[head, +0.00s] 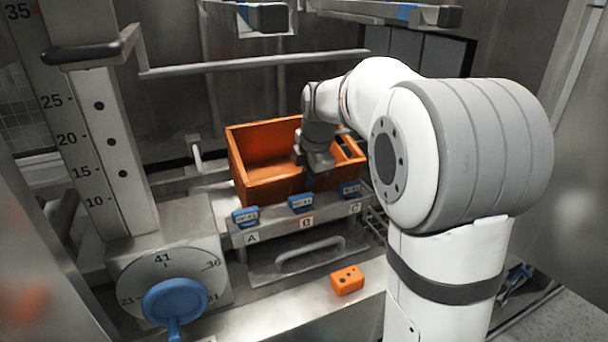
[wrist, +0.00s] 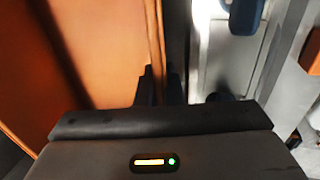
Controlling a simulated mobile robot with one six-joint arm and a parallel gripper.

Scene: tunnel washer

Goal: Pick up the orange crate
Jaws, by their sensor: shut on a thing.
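The orange crate (head: 268,184) is an open-topped box on the metal shelf behind the labels A, B and C in the head view. It sits upright or nearly so; whether it touches the shelf I cannot tell. My gripper (head: 314,178) reaches down over the crate's front wall at its right part. In the wrist view the crate (wrist: 105,45) fills the left side, and my gripper's dark fingers (wrist: 161,86) straddle its wall edge. My gripper is shut on that wall. The fingertips are partly hidden by the gripper body.
Blue tags (head: 301,203) line the shelf's front edge (head: 270,232). A small orange block (head: 347,280) lies on the lower ledge. A blue dial knob (head: 175,301) stands at the left. A metal rail (head: 250,63) runs behind the crate, and a handle (head: 310,252) sits below the shelf.

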